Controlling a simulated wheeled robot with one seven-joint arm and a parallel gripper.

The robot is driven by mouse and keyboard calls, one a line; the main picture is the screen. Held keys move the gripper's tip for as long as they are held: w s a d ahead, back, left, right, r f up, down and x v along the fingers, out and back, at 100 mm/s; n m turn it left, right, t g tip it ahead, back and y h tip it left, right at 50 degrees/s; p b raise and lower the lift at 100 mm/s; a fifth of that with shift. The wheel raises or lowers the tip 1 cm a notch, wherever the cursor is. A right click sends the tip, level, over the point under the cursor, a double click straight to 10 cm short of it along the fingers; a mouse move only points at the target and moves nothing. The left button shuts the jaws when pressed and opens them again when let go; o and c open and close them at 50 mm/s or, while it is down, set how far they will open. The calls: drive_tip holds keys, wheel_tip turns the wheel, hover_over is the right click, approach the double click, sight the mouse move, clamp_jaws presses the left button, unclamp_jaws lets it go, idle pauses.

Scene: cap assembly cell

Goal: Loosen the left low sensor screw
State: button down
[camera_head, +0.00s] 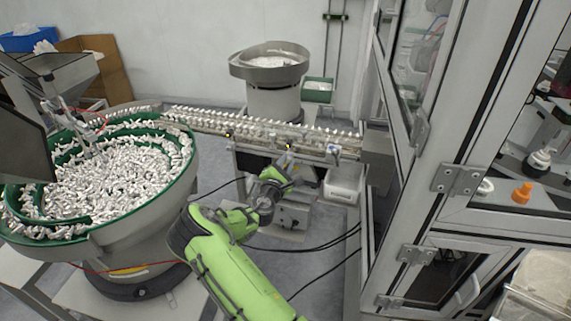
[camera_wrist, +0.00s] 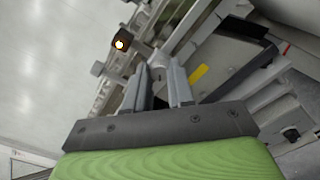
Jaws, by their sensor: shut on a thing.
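My gripper (camera_head: 288,163) reaches up to the near side of the feed rail (camera_head: 262,125), below its right half. In the wrist view, the two grey fingers of my gripper (camera_wrist: 158,72) are shut on a small part at the rail's edge, where the sensor screw sits; the screw itself is mostly hidden between the fingertips. In the head view, one lit sensor (camera_head: 289,147) is just above my gripper and another (camera_head: 228,134) is farther left.
A large green-rimmed bowl feeder (camera_head: 178,195) full of white parts stands at the left. A smaller metal bowl (camera_head: 270,72) is behind the rail. A framed cabinet (camera_head: 440,150) closes off the right side. Black cables cross the floor.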

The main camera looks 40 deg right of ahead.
drive_tip(key=shift+f, duration=0.15)
drive_tip(key=c, duration=1)
unclamp_jaws()
drive_tip(key=shift+o, duration=0.2)
drive_tip(key=b+v, duration=0.1)
drive_tip(key=v, duration=1.4)
drive_tip(key=shift+a+b, duration=0.3)
drive_tip(key=shift+a, duration=0.1)
drive_tip(key=shift+s, duration=0.15)
